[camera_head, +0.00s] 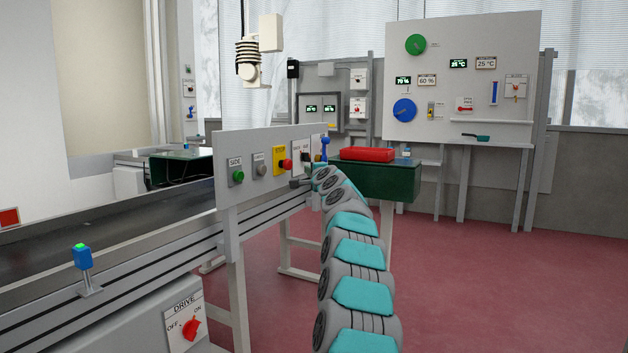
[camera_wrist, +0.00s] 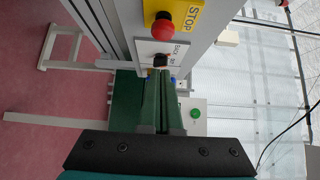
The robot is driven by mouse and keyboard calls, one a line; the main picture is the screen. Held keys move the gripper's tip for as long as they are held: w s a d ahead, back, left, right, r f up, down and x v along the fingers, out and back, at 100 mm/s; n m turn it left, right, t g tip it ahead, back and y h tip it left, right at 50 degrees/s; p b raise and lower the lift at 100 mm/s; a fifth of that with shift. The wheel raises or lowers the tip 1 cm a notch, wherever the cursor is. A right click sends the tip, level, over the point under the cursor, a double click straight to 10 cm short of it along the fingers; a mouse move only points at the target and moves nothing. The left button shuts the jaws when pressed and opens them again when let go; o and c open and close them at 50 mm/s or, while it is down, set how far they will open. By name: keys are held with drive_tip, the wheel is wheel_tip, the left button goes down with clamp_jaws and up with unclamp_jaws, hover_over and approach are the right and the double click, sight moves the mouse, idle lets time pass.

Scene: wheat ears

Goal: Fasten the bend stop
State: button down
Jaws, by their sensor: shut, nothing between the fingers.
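No part in view is labelled as the bend stop, so I cannot tell which one it is. My gripper (camera_wrist: 160,75) is shut and empty, with its green fingers side by side. In the wrist view the fingertips are close to a black selector knob (camera_wrist: 160,60) on a white labelled plate; I cannot tell whether they touch it.
A red stop button (camera_head: 285,164) on a yellow plate and a green button (camera_head: 238,176) sit on the panel. The conveyor (camera_head: 110,235) carries a blue sensor (camera_head: 83,257). The red floor at right is clear.

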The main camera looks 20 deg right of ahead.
drive_tip(key=shift+s+a+b, duration=0.15)
drive_tip(key=shift+s+b, duration=0.25)
drive_tip(key=shift+s, duration=0.8)
drive_tip(key=shift+s+a+b, duration=0.1)
drive_tip(key=shift+s+b, duration=0.3)
drive_tip(key=shift+s, duration=0.8)
